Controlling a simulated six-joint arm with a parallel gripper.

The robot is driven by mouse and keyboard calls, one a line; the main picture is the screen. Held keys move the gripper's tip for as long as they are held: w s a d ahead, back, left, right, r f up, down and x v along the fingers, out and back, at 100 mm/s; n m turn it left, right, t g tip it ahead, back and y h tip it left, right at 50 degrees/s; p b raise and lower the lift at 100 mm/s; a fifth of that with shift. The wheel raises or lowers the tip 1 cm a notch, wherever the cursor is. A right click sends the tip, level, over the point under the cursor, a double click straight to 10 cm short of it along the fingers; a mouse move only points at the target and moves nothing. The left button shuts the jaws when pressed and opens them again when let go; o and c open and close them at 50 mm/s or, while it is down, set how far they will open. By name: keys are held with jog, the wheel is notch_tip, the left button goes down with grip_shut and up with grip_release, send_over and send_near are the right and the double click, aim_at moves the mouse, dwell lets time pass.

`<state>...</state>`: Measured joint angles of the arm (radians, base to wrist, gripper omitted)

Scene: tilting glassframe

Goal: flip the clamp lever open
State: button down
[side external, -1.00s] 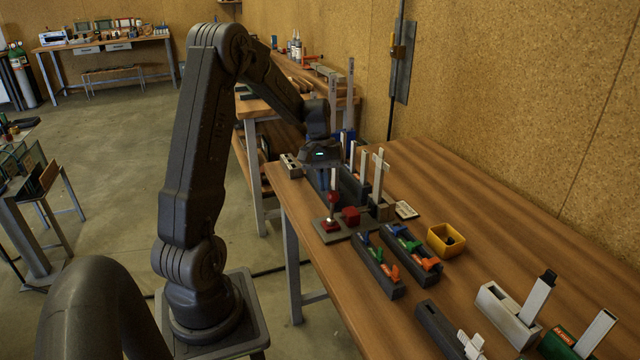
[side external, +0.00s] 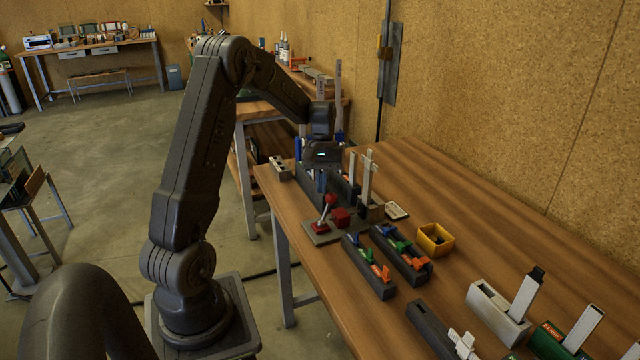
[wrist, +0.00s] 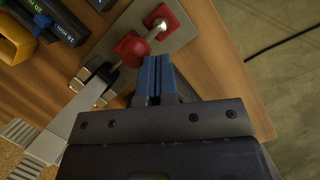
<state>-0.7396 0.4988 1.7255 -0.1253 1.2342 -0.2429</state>
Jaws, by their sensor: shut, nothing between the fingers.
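The clamp lever (side external: 326,210) has a red ball knob on a short rod and a red base, on a grey plate (side external: 315,238). It leans right, towards a red block (side external: 341,217). In the wrist view the red knob (wrist: 135,52) is just left of my fingertips, and the red base (wrist: 160,18) with its metal rod lies beyond them. My gripper (side external: 321,188) points down above the plate, behind the lever in the side view. In the wrist view its blue fingers (wrist: 158,62) are together and empty. I cannot tell whether they touch the knob.
White upright pieces (side external: 367,178) stand in a holder behind the plate. Dark racks with coloured clips (side external: 368,268) are in front. A yellow bin (side external: 435,239) sits to the right. The wooden table (side external: 500,220) is clear at the back right.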

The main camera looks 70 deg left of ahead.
jog(key=a+r, duration=0.6)
jog(key=r, duration=0.5)
jog(key=s+d+f+t+y, duration=0.1)
jog(key=s+d+f+t, duration=0.15)
jog(key=s+t, duration=0.4)
jog(key=shift+n+g, duration=0.3)
jog(key=shift+g, duration=0.55)
jog(key=shift+w+d+f, duration=0.75)
jog(key=shift+f, duration=0.8)
jog(key=shift+w+d+f, duration=0.75)
jog(key=shift+w+f, duration=0.05)
jog(key=shift+f, duration=0.8)
jog(key=shift+w+d+f, duration=0.75)
jog(key=shift+f, duration=0.8)
